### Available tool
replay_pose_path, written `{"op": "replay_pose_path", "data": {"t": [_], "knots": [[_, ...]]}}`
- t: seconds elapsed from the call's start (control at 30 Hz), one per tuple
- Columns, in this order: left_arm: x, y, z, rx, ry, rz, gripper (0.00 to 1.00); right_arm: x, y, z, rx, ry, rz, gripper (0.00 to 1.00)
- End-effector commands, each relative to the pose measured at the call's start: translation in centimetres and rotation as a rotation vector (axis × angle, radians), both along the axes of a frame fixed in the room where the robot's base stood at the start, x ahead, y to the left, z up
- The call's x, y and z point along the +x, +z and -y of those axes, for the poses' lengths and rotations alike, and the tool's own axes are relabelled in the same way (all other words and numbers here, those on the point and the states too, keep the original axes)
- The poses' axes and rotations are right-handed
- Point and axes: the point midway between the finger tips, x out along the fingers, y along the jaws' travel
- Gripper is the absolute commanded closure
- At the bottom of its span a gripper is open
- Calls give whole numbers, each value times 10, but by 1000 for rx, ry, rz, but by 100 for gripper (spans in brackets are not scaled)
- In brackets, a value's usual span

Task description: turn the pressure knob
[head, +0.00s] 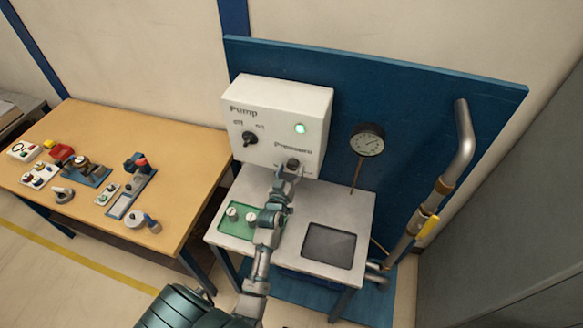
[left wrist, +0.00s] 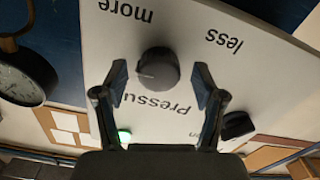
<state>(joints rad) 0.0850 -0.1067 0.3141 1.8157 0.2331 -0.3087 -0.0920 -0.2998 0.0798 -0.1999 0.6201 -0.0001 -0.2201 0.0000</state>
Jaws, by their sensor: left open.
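The pressure knob (left wrist: 158,68) is a round dark knob on the white pump box (head: 265,103), under the "Pressure" label. In the head view the knob (head: 293,163) is partly covered by my left gripper (head: 290,170), which is right in front of it. In the left wrist view my left gripper (left wrist: 160,85) is open, with one finger on each side of the knob and a visible gap to both. The knob lies between the fingers toward their tips; the view is upside down, with "more" and "less" beyond it. My right gripper is not in view.
The pump box also has a second dark knob (head: 249,138) and a lit green lamp (head: 300,129). A round gauge (head: 366,139) stands to the right, before the blue panel (head: 420,110). A pipe with a yellow handle (head: 428,227) is farther right. A wooden table (head: 130,135) holds several devices.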

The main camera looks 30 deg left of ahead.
Motion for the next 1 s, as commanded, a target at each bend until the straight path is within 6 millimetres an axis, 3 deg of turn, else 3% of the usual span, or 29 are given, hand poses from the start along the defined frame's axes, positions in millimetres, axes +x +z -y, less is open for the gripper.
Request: {"op": "replay_pose_path", "data": {"t": [0.37,0.63,1.0], "knots": [[8,0,-2,1,0,1,30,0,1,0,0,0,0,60],[8,0,-2,1,0,0,90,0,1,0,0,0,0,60],[8,0,-2,116,0,-29,90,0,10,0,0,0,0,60]]}}
